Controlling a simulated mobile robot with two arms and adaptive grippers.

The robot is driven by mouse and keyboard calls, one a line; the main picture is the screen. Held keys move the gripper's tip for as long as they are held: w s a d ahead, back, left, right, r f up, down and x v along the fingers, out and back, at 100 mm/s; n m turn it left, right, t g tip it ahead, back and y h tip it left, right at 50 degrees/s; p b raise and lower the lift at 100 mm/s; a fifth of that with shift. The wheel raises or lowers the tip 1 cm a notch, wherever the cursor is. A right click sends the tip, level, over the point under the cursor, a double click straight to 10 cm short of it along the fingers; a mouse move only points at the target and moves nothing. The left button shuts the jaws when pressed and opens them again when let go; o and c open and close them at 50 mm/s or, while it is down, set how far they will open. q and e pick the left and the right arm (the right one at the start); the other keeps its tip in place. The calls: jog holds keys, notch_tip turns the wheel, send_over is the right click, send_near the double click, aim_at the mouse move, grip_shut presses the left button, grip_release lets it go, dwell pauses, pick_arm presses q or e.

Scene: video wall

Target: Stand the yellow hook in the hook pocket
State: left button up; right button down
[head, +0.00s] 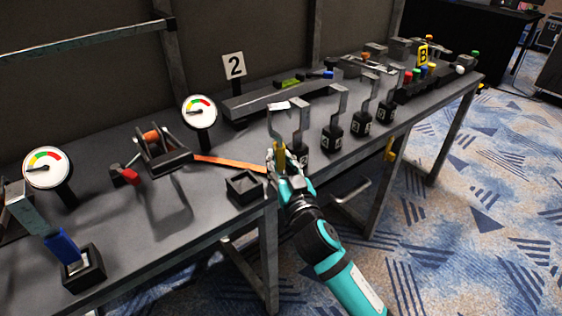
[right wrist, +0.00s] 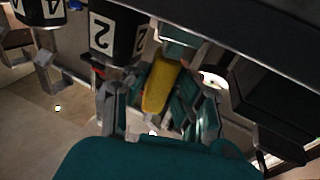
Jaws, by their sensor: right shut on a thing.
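My right gripper (head: 281,170) is shut on the yellow hook (head: 279,155) by its yellow handle, at the table's front edge. The hook is upright, and its grey metal bent top (head: 278,106) points up. In the right wrist view, the yellow handle (right wrist: 160,86) is between the fingers of my right gripper (right wrist: 160,106). An empty square black pocket (head: 244,188) sits on the table just left of the gripper; the hook is apart from it. My left gripper is not seen.
Several black numbered blocks (head: 332,138) with grey hooks stand right of my gripper, the nearest close beside it. An orange strap (head: 226,161) runs from a ratchet (head: 162,154) behind the pocket. Two gauges (head: 199,111) stand farther back. Bare table lies left of the pocket.

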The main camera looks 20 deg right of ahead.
jog(key=shift+f, duration=0.1)
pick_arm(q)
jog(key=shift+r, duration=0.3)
pick_arm(e)
jog(key=c, duration=1.4)
grip_release()
